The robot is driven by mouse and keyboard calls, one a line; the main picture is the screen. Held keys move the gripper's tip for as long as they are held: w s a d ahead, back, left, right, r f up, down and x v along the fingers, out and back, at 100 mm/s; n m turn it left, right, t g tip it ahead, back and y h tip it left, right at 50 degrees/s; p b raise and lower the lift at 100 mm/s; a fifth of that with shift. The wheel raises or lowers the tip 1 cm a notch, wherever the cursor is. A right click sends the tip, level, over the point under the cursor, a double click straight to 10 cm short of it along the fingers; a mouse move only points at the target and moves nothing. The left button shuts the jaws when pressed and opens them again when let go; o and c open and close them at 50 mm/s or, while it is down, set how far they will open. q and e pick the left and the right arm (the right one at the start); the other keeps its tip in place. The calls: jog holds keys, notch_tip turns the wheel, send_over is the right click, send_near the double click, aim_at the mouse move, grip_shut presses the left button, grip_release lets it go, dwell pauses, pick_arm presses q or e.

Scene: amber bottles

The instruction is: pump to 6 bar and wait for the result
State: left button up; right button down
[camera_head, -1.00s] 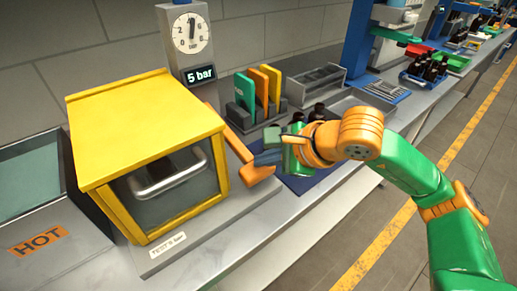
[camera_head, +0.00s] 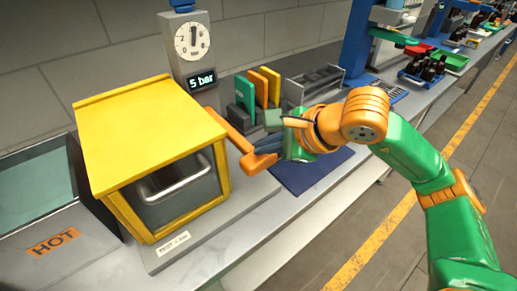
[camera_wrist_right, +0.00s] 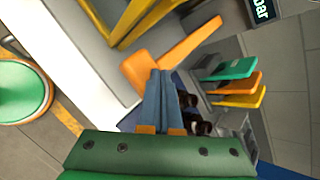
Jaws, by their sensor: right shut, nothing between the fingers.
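My left gripper is out of view.
A rack with green and orange folders (camera_head: 258,88) stands behind my right gripper. Two dark bottles (camera_wrist_right: 197,124) show beside the fingers in the wrist view. A blue mat (camera_head: 312,172) lies right of the lever.

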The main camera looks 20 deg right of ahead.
jog(key=shift+r+p, duration=0.3)
jog(key=shift+r, duration=0.4)
notch_tip(320, 180, up, 5)
jog(key=p, duration=0.4)
dwell(0.5)
